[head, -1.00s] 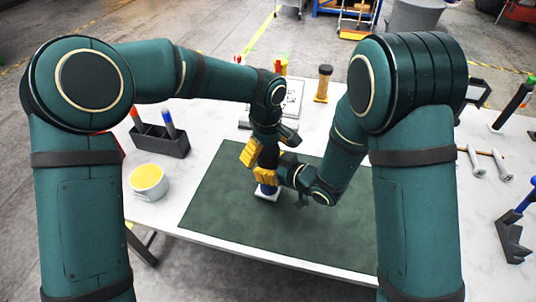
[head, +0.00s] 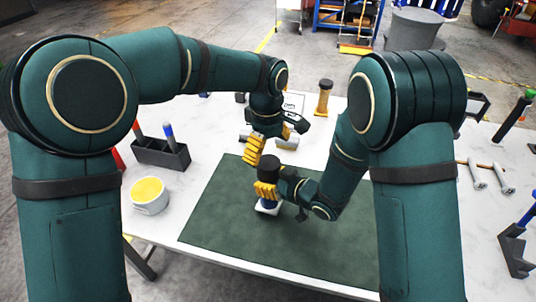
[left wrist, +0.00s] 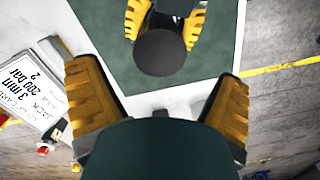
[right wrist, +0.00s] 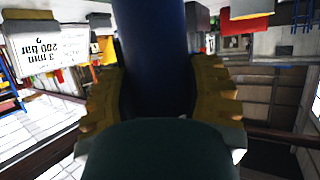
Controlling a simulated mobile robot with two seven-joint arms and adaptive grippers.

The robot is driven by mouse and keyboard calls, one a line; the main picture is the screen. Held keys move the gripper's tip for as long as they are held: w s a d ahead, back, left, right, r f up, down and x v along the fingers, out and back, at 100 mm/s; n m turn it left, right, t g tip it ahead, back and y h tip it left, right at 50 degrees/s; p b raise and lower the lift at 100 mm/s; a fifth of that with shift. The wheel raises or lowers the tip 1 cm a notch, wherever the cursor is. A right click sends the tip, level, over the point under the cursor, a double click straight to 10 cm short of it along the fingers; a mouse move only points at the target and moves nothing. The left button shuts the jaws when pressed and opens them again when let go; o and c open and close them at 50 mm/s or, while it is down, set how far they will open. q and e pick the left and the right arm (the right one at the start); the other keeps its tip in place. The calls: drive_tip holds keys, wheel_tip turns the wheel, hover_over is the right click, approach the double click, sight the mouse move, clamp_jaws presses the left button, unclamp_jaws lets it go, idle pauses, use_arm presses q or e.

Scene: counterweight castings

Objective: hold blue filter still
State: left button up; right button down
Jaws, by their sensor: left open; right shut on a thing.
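The blue filter (head: 268,205) stands upright on a small white base (head: 266,211) on the green mat, with a black cylinder (head: 268,166) on top. In the right wrist view the filter is a dark blue cylinder (right wrist: 155,50) between the yellow fingers. My right gripper (head: 265,190) is shut on it from the right. My left gripper (head: 268,141) is open and empty, behind and above the black top. In the left wrist view the black round top (left wrist: 160,52) lies ahead of the open fingers, apart from them.
The green mat (head: 225,215) is mostly clear. At left are a cup with yellow contents (head: 149,193) and a dark bin (head: 162,153) with marker-like items. A wooden-coloured post (head: 324,97) stands at the back; bolts (head: 477,174) lie at right.

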sight(269, 162)
use_arm(q)
drive_tip(key=shift+r+n, duration=0.25)
drive_tip(key=shift+n, duration=0.05)
drive_tip(key=shift+f, duration=4.05)
drive_tip(key=c, duration=1.2)
drive_tip(key=m, duration=0.3)
drive_tip(key=shift+c, duration=0.3)
drive_tip(key=shift+r, duration=0.1)
drive_tip(key=shift+d, duration=0.1)
